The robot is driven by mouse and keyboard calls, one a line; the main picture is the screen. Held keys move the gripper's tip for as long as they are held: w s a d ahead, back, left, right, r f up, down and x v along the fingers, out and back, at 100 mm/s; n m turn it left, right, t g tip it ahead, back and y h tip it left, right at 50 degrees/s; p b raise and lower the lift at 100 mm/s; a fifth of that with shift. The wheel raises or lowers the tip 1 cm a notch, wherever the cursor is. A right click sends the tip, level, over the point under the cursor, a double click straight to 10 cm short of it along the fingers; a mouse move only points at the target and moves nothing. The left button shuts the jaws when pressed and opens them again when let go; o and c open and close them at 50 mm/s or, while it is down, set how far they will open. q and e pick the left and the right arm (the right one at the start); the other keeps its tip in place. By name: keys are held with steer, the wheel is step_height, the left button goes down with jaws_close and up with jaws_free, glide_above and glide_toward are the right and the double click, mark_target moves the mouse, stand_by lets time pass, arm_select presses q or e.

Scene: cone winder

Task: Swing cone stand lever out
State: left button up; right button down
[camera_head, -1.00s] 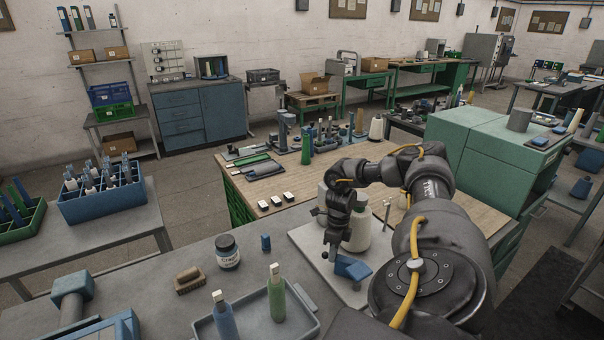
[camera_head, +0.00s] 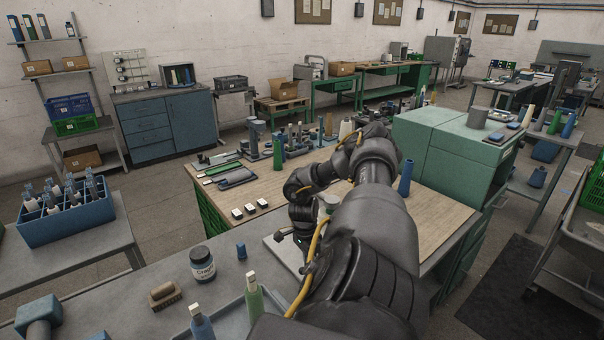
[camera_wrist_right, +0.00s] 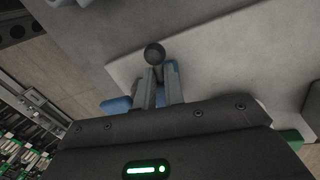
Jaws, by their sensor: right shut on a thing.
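My right gripper (camera_wrist_right: 160,84) is shut on the cone stand lever, whose dark round knob (camera_wrist_right: 154,53) shows just beyond the fingertips in the right wrist view. A blue rounded part (camera_wrist_right: 116,105) shows beside the left finger. A pale plate (camera_wrist_right: 225,55) lies beyond them. My left gripper is not in view.
A dark labelled jar (camera_head: 203,263), a brush (camera_head: 165,295) and a small blue piece (camera_head: 241,251) stand on the grey bench left of my arm. A wooden table (camera_head: 270,192) with tools lies behind. A green cabinet (camera_head: 440,150) stands to the right.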

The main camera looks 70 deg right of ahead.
steer(key=shift+n, duration=0.3)
steer(key=c, duration=1.5)
jaws_free()
steer(key=r, duration=0.3)
steer(key=w+d+r+b, duration=0.1)
steer(key=r, duration=0.3)
steer(key=r+b, duration=0.1)
steer(key=r, duration=0.2)
steer(key=shift+w+d+r, duration=0.2)
steer(key=shift+r, duration=0.1)
